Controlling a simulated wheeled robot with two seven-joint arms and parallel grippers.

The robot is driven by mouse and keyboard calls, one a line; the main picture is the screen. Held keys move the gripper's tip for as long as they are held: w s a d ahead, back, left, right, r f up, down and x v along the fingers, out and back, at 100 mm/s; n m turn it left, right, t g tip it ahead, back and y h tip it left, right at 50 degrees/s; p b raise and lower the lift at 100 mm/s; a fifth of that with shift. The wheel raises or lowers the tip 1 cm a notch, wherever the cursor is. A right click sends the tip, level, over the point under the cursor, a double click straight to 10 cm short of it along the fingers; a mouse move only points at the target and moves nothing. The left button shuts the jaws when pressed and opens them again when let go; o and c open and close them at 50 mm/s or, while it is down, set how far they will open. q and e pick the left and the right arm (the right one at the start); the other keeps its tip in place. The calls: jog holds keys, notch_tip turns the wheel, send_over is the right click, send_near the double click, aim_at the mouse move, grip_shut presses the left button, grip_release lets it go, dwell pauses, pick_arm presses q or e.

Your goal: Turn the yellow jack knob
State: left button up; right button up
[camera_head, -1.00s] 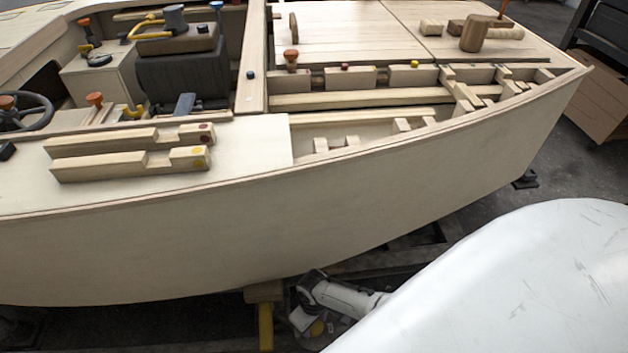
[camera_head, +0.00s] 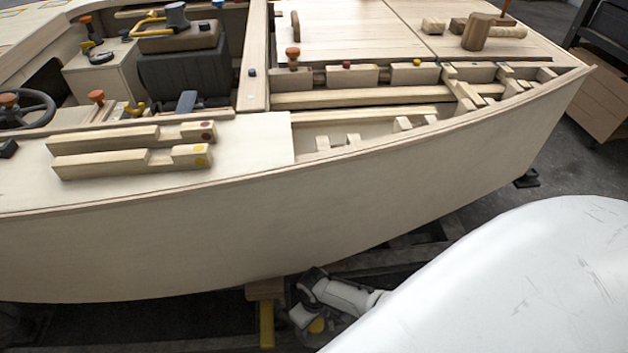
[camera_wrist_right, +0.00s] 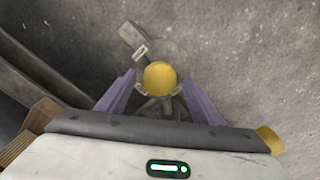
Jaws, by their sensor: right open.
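The round yellow jack knob (camera_wrist_right: 160,77) shows in the middle of the right wrist view, on a grey jack with splayed legs on the floor. In the head view the knob (camera_head: 317,325) is small and partly covered by my right gripper (camera_head: 306,317), low beside the hull. In the wrist view my right gripper (camera_wrist_right: 160,88) is open, its purple fingers on either side of the knob. I cannot tell whether the fingers touch it. My left gripper is in neither view.
The plywood hull (camera_head: 300,235) rises just behind and above my right arm. A yellow post (camera_head: 266,325) under a wooden block stands left of the gripper. Dark beams (camera_wrist_right: 40,70) run along the left of the wrist view. Concrete floor (camera_wrist_right: 260,50) is clear to the right.

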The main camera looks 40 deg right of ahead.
aim_at(313, 325)
pick_arm(q)
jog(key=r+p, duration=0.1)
jog(key=p, duration=0.2)
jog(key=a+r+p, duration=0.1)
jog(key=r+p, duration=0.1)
jog(key=p, duration=0.1)
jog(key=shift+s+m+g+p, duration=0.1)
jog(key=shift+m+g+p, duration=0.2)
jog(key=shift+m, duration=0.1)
pick_arm(e)
notch_tip(313, 325, up, 10)
jog(key=shift+r, duration=0.15)
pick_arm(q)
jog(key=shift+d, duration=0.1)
pick_arm(e)
jog(key=shift+a, duration=0.1)
